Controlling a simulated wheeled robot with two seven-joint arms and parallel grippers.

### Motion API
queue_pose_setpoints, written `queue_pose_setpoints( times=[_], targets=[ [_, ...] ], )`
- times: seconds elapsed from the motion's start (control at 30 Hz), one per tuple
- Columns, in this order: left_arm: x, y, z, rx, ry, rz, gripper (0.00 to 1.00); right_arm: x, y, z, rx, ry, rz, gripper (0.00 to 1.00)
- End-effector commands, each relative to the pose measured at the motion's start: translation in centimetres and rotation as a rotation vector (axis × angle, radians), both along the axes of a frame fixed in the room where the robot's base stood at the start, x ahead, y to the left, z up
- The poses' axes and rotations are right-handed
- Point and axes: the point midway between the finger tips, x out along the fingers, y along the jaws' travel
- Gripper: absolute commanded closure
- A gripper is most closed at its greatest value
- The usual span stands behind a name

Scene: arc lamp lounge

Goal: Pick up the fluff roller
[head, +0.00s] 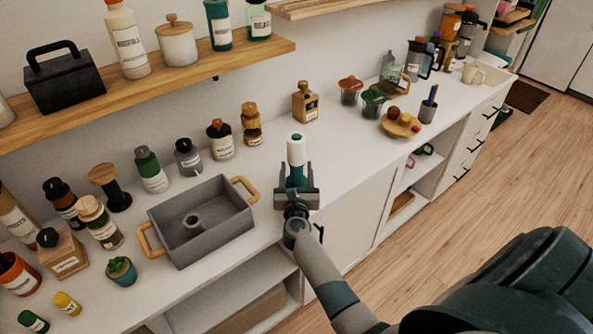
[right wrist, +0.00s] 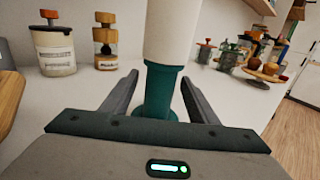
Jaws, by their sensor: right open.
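The fluff roller (head: 296,157) stands upright on the white counter, with a white roll on top and a teal handle below. In the right wrist view the roller (right wrist: 172,30) rises straight ahead, its teal handle between the two fingers. My right gripper (head: 296,190) is open around the handle, with a gap visible on each side in the right wrist view (right wrist: 157,100). The lower end of the handle is partly hidden by the gripper in the head view. My left gripper is not in view.
A grey tray (head: 180,215) with wooden handles lies left of the roller. A wooden-topped bottle (head: 305,103) stands behind it. Several bottles and jars line the back left. A wooden plate with fruit (head: 402,130) is to the right. The counter just right of the roller is clear.

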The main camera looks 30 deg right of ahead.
Motion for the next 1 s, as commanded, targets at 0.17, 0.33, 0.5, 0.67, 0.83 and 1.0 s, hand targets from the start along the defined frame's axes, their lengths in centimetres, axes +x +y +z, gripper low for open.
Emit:
queue_pose_setpoints(
  times=[0.17,0.33,0.5,0.67,0.83,1.0],
  targets=[
    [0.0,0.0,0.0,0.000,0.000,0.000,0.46,0.0,0.0,0.0,0.000,0.000,0.000,0.46],
    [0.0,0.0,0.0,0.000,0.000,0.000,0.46,0.0,0.0,0.0,0.000,0.000,0.000,0.53],
    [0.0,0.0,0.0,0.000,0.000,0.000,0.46,0.0,0.0,0.0,0.000,0.000,0.000,0.94],
    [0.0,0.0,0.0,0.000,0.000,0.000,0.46,0.0,0.0,0.1,-0.001,-0.002,0.000,0.99],
    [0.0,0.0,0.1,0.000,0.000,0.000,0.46,0.0,0.0,0.3,0.000,-0.002,0.000,0.99],
    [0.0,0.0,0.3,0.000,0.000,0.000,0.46,0.0,0.0,1.2,0.001,-0.004,-0.001,0.99]
  ],
)
